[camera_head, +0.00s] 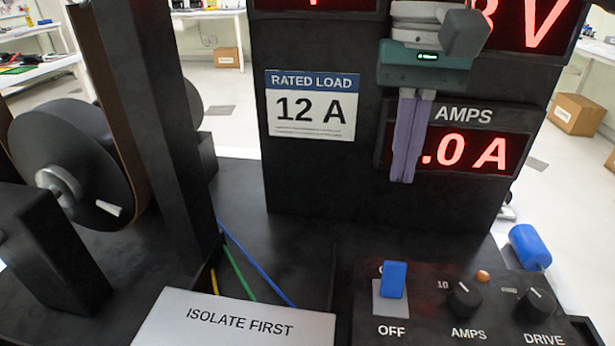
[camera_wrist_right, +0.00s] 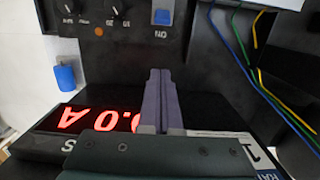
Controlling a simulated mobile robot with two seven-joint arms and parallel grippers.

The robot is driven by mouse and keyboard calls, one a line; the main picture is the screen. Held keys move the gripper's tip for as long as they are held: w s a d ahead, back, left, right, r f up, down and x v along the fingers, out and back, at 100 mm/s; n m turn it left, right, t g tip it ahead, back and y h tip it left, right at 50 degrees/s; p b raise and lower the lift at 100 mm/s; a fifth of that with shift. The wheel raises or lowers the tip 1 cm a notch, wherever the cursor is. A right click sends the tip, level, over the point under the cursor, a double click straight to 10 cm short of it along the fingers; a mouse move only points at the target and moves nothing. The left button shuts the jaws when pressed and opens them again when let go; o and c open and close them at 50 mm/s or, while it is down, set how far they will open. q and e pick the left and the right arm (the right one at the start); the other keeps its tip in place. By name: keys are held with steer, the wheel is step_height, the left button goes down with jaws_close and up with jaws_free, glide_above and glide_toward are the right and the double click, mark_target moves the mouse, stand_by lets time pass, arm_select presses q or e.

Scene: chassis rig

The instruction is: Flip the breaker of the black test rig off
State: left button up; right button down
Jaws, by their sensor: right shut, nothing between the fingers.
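The black test rig (camera_head: 300,190) fills the middle of the head view. Its breaker (camera_head: 394,280) is a blue lever on a pale plate in the front control box, with OFF printed below it. The lever covers the far part of the plate and most of the upper label. The breaker (camera_wrist_right: 162,17) also shows at the top of the right wrist view, with ON readable beside it. My right gripper (camera_head: 402,181) is shut and empty, fingers down, in front of the AMPS display and apart from the breaker. In the wrist view its fingers (camera_wrist_right: 161,72) are together. My left gripper is out of view.
AMPS (camera_head: 464,300) and DRIVE (camera_head: 535,304) knobs sit right of the breaker. An ISOLATE FIRST plate (camera_head: 235,322) and coloured wires lie left. The red AMPS display (camera_head: 470,153) is partly hidden. A blue cylinder (camera_head: 529,247) is at right. Space above the control box looks clear.

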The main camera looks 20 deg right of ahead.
mark_target(393, 279)
steer(key=f, duration=0.3)
steer(key=s+a+f, duration=0.1)
steer(key=f, duration=0.2)
steer(key=s+f, duration=0.1)
steer(key=f, duration=0.2)
steer(key=shift+s+a, duration=0.15)
steer(key=shift+a, duration=0.05)
steer(key=shift+s+a+r, duration=0.3)
steer(key=shift+s+a, duration=0.2)
steer(key=shift+s, duration=0.25)
steer(key=shift+p, duration=0.3)
